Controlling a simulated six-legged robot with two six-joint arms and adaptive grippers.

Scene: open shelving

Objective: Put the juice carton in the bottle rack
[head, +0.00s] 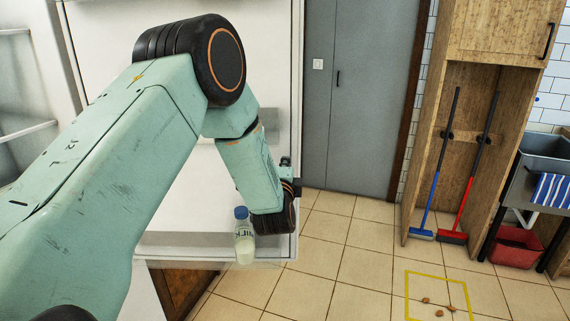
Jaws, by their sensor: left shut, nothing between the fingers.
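My left arm comes in from the left and bends down over a white shelf (180,245). Its gripper (276,222) is at the shelf's right end, shut and empty, its fingertips mostly hidden by the wrist. A clear bottle with a blue cap and pale contents (244,247) stands upright at the shelf's front edge, just left of the gripper in the picture. I cannot tell whether they touch. I make out no juice carton and no bottle rack. My right gripper is not in view.
Beyond the shelf is open tiled floor (345,265) with a yellow-marked square (408,290) holding small brown things. A grey door (360,120) is behind. Blue (432,195) and red (465,210) brooms stand in a wooden cabinet (420,150). A red bin (516,248) stands under a sink.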

